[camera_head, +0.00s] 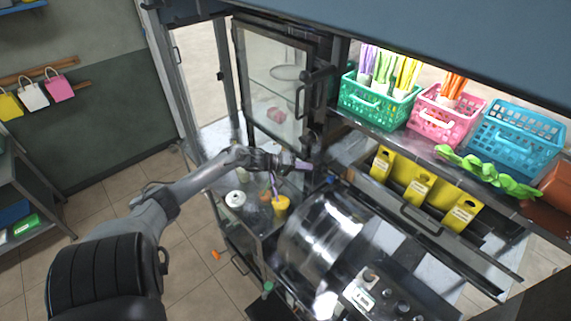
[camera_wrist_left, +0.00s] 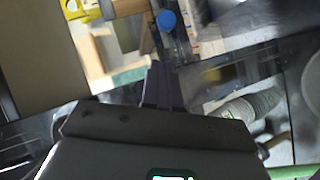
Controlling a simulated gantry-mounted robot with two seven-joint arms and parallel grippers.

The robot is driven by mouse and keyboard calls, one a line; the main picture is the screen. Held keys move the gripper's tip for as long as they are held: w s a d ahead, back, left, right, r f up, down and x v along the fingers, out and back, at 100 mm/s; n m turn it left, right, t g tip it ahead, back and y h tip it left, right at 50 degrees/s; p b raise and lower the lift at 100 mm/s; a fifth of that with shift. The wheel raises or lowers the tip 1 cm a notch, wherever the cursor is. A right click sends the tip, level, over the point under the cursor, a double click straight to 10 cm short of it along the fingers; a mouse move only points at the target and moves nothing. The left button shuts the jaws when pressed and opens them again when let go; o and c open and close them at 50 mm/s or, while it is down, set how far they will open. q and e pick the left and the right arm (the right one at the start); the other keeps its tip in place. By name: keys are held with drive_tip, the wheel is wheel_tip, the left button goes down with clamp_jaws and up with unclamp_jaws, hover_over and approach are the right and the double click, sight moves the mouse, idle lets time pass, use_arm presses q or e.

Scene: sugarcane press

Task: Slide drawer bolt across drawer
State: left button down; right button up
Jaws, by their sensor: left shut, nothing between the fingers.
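My left gripper (camera_head: 306,166) is shut and empty. It reaches in from the left, beside the glass-door cabinet and near the left end of the dark drawer front (camera_head: 400,215) with its black handle. In the left wrist view its closed fingers (camera_wrist_left: 162,86) point at a dark metal edge, with a blue round knob (camera_wrist_left: 166,20) just beyond them. I cannot clearly make out the drawer bolt in either view; the dark fittings near the fingertips are small and blurred. My right gripper is not in view.
A clear cylinder (camera_head: 320,235) of the press stands below the drawer. A yellow cup (camera_head: 281,204) and a white can (camera_head: 235,199) stand on the side table under my arm. The glass door (camera_head: 270,85) rises behind the gripper. Yellow holders (camera_head: 418,187) sit above the drawer.

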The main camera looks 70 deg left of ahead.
use_arm(q)
drive_tip(key=v, duration=0.7)
drive_tip(key=shift+s+d, duration=0.1)
drive_tip(key=shift+s, duration=0.1)
